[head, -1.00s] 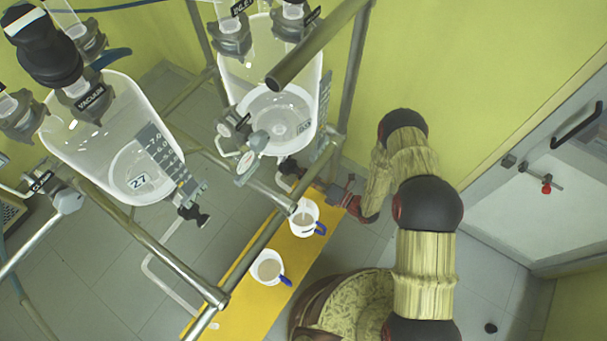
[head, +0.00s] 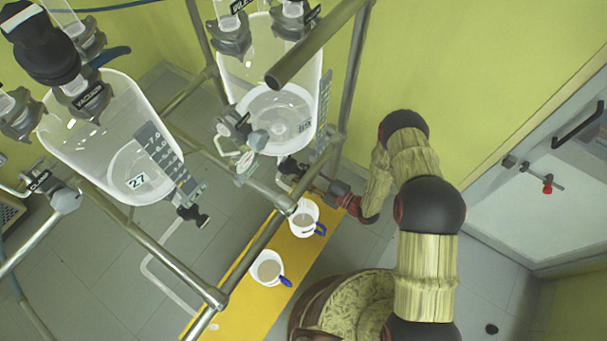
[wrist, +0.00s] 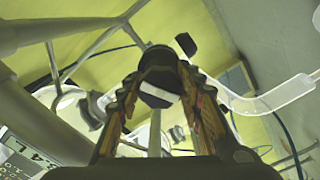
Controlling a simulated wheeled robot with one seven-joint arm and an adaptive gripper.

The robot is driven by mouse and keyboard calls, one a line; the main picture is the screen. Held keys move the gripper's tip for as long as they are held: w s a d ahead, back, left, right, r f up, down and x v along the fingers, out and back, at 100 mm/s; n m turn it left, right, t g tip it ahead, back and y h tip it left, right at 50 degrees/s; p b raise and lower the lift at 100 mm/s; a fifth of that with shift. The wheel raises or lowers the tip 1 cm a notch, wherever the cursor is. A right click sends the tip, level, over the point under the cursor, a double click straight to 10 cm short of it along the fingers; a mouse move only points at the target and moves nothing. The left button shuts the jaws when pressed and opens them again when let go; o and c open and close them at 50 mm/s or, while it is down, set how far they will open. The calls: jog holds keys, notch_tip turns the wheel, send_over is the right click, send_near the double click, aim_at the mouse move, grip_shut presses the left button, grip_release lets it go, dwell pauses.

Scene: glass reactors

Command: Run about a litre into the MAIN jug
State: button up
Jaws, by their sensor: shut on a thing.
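Two white jugs with blue handles stand on a yellow board: a far jug (head: 312,208) below the right glass reactor (head: 262,75), and a near jug (head: 259,270). Both show pale beige liquid inside. I cannot read a MAIN label on either. My gripper (wrist: 160,85) is shut on a dark knob (wrist: 160,58) with a white band, which sits between the fingertips in the wrist view. In the head view my gripper (head: 300,178) is beneath the right reactor, beside its bottom outlet and just above the far jug. The outlet is largely hidden by frame bars.
A left reactor (head: 90,125) marked 27 stands beside the right one, with a black-handled bottom valve (head: 193,214). Metal frame tubes (head: 155,250) cross in front of the jugs. A white door (head: 535,200) is at right.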

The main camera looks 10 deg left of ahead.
jog(key=m, duration=0.4)
jog(key=shift+f+m, duration=0.1)
jog(key=shift+m, duration=0.3)
dwell(0.4)
jog(key=o, duration=1.2)
jog(key=v, duration=1.2)
